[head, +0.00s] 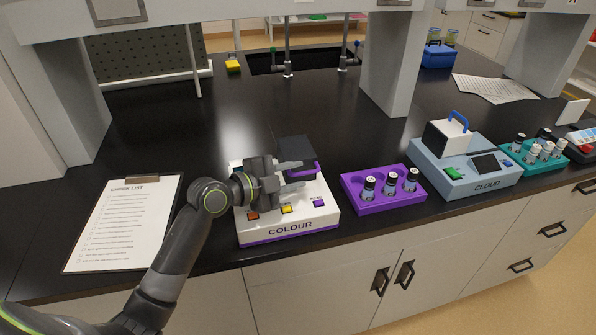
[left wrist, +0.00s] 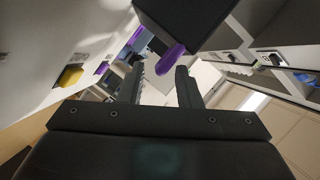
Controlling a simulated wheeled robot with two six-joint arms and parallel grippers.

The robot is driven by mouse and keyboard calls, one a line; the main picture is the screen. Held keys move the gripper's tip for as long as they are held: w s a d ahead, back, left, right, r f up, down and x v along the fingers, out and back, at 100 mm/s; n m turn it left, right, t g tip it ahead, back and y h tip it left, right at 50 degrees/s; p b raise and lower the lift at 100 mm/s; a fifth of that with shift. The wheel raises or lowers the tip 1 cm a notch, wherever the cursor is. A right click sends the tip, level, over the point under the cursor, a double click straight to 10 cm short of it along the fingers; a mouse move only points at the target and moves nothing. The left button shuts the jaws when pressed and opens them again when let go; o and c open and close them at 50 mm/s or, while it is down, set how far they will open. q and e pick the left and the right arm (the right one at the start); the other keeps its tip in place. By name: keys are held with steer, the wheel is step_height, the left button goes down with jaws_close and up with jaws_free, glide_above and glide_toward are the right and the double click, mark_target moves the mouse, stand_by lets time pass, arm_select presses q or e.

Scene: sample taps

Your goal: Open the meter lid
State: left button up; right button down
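The COLOUR meter (head: 288,222) is a white box with a purple base and several coloured buttons on its front. Its dark lid (head: 296,148) has a purple tab (head: 304,169) at the front; I cannot tell whether the lid is fully down. My left gripper (head: 303,174) is over the meter, pointing right, with its fingers apart at the tab. In the left wrist view the fingers (left wrist: 162,82) are open, and the purple tab (left wrist: 170,59) shows just beyond the gap, near the right finger. I see no grip on it. My right gripper is not in view.
A purple rack (head: 372,204) with three vials stands right of the meter. Beyond it are the CLOUD meter (head: 464,184) with a blue handle and a teal rack (head: 522,160). A clipboard (head: 125,222) lies at left.

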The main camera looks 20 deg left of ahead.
arm_select(q)
steer(key=shift+x, duration=0.8)
steer(key=shift+c, duration=0.2)
jaws_close()
